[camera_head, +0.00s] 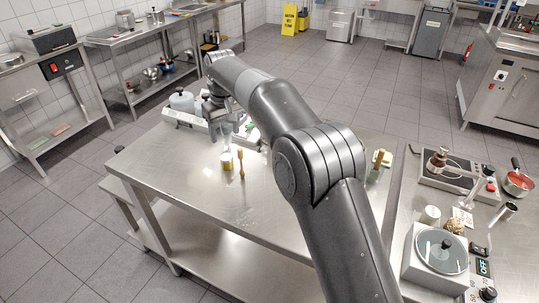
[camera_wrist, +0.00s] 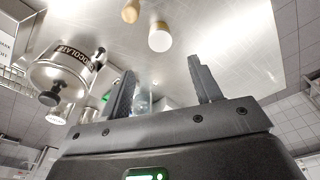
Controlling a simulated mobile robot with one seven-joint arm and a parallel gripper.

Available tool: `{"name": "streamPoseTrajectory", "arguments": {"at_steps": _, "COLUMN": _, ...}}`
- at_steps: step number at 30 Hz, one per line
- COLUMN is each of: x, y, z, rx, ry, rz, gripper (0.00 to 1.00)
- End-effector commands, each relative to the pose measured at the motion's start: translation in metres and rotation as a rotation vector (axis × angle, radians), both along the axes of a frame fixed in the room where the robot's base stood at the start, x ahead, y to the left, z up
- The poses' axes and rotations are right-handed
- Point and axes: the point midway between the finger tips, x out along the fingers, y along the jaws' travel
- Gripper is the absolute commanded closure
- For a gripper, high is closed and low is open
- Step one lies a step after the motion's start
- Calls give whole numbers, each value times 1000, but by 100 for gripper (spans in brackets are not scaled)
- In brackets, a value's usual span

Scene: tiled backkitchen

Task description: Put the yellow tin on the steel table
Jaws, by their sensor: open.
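The yellow tin (camera_head: 227,161) stands upright on the steel table (camera_head: 185,185), near a wooden pestle-like object (camera_head: 241,166). In the wrist view the tin (camera_wrist: 160,38) shows a pale round end and yellow side, with the wooden object (camera_wrist: 131,11) beside it. My gripper (camera_head: 227,136) is above and behind the tin in the head view. In the wrist view my gripper (camera_wrist: 161,66) has its two fingers spread, with nothing held between them. The tin lies beyond the fingertips, apart from them.
A canister marked chocolate (camera_wrist: 68,68) stands near the gripper in the wrist view. The table's front left is bare.

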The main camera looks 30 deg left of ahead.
Motion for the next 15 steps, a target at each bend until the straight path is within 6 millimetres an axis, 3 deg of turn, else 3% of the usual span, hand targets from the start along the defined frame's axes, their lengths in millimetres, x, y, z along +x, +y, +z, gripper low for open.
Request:
{"name": "streamPoseTrajectory", "arguments": {"at_steps": 8, "x": 3, "y": -6, "z": 5, "rx": 2, "ry": -3, "rz": -9, "gripper": 42}}
{"name": "streamPoseTrajectory", "arguments": {"at_steps": 11, "x": 11, "y": -27, "z": 20, "rx": 10, "ry": -13, "rz": -41, "gripper": 42}}
{"name": "streamPoseTrajectory", "arguments": {"at_steps": 15, "x": 27, "y": -84, "z": 55, "rx": 29, "ry": -39, "rz": -123, "gripper": 42}}
